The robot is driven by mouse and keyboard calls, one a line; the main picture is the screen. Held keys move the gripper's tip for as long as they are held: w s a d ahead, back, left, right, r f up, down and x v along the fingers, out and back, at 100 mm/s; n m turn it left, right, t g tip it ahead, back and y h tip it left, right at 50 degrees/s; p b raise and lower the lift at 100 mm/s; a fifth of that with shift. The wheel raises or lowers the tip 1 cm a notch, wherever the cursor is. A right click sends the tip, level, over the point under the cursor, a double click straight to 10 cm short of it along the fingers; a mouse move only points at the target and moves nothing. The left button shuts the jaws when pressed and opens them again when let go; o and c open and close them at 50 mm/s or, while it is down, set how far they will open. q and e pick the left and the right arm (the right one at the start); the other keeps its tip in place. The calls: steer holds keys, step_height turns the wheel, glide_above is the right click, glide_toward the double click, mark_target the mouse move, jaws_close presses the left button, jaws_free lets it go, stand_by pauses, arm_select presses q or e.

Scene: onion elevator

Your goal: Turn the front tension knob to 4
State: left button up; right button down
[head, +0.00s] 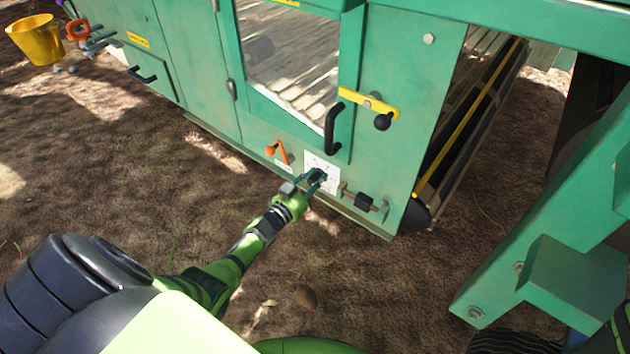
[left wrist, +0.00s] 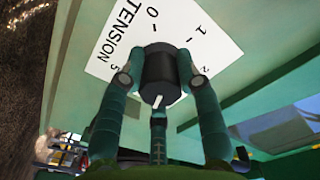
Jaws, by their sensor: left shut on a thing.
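The front tension knob (left wrist: 158,75) is a black cylinder on a white dial plate (left wrist: 115,45) marked TENSION. The plate also shows in the head view (head: 329,164), low on the green machine's front panel. In the left wrist view 0, 1, 2 and 5 show on the plate; the other marks are hidden behind the knob and fingers. A white pointer line on the knob's near face points toward the bottom of that picture, away from 0. My left gripper (head: 316,178) is shut on the knob, one finger on each side. My right gripper is not in view.
Above are a black door handle (head: 332,130) and a yellow lever (head: 368,103). A green frame (head: 545,220) stands at right. A yellow bucket (head: 36,40) is far left.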

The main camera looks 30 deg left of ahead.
arm_select(q)
steer(key=shift+s+a+f+m, duration=0.15)
steer(key=shift+f+m, duration=0.25)
steer(key=shift+m, duration=0.6)
steer(key=o, duration=1.2)
steer(key=shift+c, duration=0.2)
steer(key=shift+r, duration=0.15)
steer(key=s+a, duration=0.1)
steer(key=s, duration=1.1)
steer(key=shift+w, duration=0.1)
